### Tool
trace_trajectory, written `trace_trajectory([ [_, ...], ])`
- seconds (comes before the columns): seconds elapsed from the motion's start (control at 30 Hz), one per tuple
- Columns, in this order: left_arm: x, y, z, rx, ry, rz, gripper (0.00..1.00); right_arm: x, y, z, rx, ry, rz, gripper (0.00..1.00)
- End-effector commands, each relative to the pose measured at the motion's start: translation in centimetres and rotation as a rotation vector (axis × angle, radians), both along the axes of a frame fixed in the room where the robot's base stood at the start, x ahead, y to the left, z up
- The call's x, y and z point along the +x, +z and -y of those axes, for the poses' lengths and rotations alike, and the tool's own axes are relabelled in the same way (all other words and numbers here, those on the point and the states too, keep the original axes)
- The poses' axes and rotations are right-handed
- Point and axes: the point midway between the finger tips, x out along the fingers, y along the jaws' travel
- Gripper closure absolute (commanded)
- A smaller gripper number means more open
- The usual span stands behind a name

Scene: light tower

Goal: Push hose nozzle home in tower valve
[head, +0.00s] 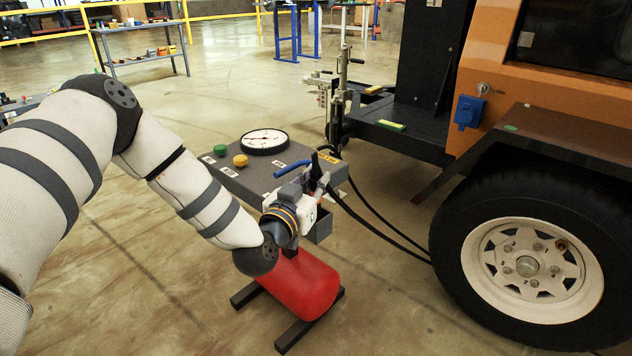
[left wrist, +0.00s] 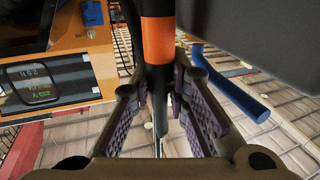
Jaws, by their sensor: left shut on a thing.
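My left gripper (head: 318,188) is at the right end of the grey valve box (head: 258,180). In the left wrist view, its purple-padded fingers (left wrist: 158,92) are shut on the hose nozzle (left wrist: 158,42), a dark cylinder with an orange band. The blue valve handle (head: 292,168) rises from the box beside the gripper; in the wrist view the blue handle (left wrist: 232,88) lies just right of the fingers. The valve's mouth is hidden, so I cannot tell how deep the nozzle sits. My right gripper is not in view.
A round gauge (head: 264,140), a green button (head: 220,149) and a yellow button (head: 240,160) sit on the box.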

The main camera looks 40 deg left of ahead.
Motion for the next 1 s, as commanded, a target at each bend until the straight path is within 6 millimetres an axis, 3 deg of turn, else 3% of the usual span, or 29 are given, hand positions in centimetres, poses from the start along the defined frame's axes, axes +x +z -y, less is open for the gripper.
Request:
trace_trajectory([
  [0.13,0.0,-0.4,0.0,0.0,0.0,-0.001,1.0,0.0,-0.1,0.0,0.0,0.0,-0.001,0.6],
  [0.17,0.0,-0.4,0.0,0.0,0.0,0.0,0.8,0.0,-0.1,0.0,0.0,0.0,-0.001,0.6],
  [0.23,0.0,-0.3,0.0,0.0,0.0,-0.001,0.64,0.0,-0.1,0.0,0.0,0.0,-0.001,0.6],
  [0.63,0.0,-0.8,0.0,-0.003,0.001,-0.002,0.64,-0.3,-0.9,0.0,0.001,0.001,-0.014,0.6],
  [1.0,-8.2,0.2,2.0,-0.002,-0.003,-0.003,0.64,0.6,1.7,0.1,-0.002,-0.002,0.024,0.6],
])
